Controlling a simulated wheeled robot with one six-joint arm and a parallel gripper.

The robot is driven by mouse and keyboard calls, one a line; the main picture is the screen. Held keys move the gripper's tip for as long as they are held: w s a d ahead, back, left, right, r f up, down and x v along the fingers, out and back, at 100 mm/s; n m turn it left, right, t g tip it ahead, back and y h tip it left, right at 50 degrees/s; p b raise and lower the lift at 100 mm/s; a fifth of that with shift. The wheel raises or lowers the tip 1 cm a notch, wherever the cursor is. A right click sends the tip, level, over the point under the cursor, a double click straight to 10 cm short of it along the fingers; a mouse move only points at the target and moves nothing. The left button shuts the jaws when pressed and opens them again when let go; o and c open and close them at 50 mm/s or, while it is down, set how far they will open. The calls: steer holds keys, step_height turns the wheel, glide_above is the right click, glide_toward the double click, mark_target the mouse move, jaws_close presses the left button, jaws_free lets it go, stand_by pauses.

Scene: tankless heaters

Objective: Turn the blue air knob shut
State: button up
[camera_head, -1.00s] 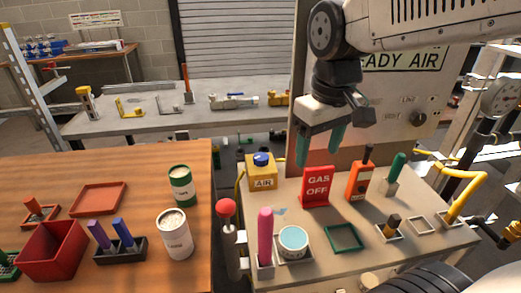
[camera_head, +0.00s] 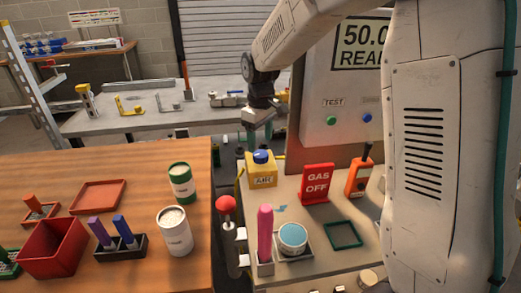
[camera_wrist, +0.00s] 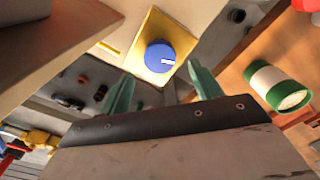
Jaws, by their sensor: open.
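The blue air knob (camera_head: 261,156) sits on top of a yellow box (camera_head: 262,178) labelled AIR, at the back left corner of the right-hand bench. In the wrist view the round blue knob (camera_wrist: 160,56) has a short white mark pointing right, and lies on the yellow top (camera_wrist: 170,27). My gripper (camera_head: 257,136) is just above the knob in the head view, with green fingers pointing down. In the wrist view my gripper (camera_wrist: 162,84) is open and empty, and the knob shows between and beyond its fingertips. No contact with the knob shows.
A red GAS OFF sign (camera_head: 317,183) and an orange block (camera_head: 359,179) stand right of the box. A pink stick (camera_head: 265,231) and a teal-topped cup (camera_head: 292,238) are nearer. A green-white can (camera_head: 181,183) stands on the wooden table left. My arm hides the bench's right side.

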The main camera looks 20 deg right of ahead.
mark_target(260, 153)
steer(key=shift+f, duration=2.2)
steer(key=c, duration=1)
steer(key=shift+o, duration=0.2)
